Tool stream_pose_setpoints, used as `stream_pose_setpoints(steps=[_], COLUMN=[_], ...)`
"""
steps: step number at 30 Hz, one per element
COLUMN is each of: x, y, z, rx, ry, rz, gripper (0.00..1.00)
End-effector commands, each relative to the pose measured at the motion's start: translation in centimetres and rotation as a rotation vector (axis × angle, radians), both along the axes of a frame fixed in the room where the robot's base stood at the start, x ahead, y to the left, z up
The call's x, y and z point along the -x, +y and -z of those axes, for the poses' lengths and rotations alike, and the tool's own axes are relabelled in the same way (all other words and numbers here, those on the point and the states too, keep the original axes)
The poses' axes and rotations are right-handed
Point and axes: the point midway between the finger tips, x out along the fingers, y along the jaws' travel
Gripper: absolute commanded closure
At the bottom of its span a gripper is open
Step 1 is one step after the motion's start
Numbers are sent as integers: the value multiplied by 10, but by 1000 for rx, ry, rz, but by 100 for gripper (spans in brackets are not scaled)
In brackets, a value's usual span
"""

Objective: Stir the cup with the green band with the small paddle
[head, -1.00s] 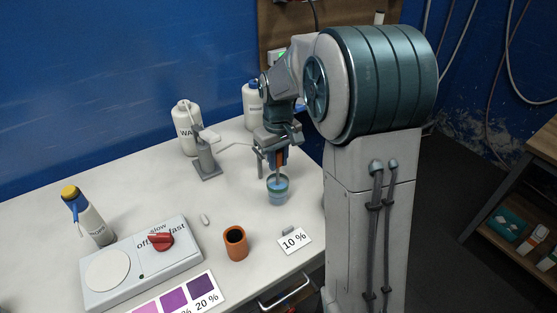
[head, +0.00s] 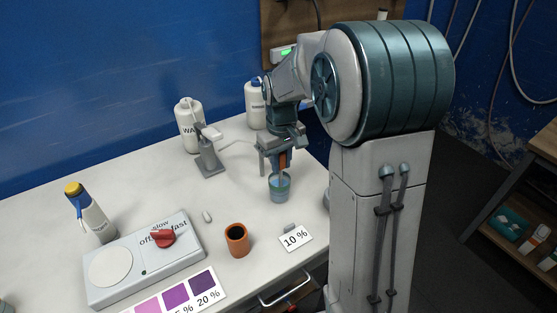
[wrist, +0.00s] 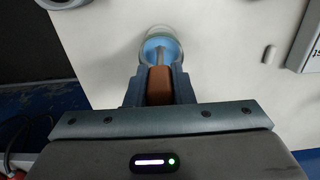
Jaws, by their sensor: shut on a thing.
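The cup with the green band (head: 279,188) stands upright on the white bench, with bluish liquid inside. My gripper (head: 281,160) is above it, pointing down and shut on the orange-brown handle of the small paddle (head: 282,161). The paddle's grey shaft reaches down into the cup. In the wrist view the handle (wrist: 159,86) sits between the jaws, and the shaft enters the blue liquid of the cup (wrist: 160,44). The paddle's lower end is hidden in the liquid, so I cannot tell whether it touches the cup.
A grey stand with an arm (head: 209,158) is left of the cup, with white bottles (head: 188,125) behind. An orange-brown pot (head: 237,241), a 10 % card (head: 295,238) and a stirrer plate with a red knob (head: 145,262) are in front.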

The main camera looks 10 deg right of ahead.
Motion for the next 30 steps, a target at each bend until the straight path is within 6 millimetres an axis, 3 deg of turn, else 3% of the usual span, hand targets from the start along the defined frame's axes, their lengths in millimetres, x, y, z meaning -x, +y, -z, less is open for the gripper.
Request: stream_pose_setpoints(steps=[14, 30], x=[-5, -5], y=[2, 2], z=[-2, -49], rx=[0, 0], ry=[0, 0], rz=[-1, -1], gripper=[100, 100])
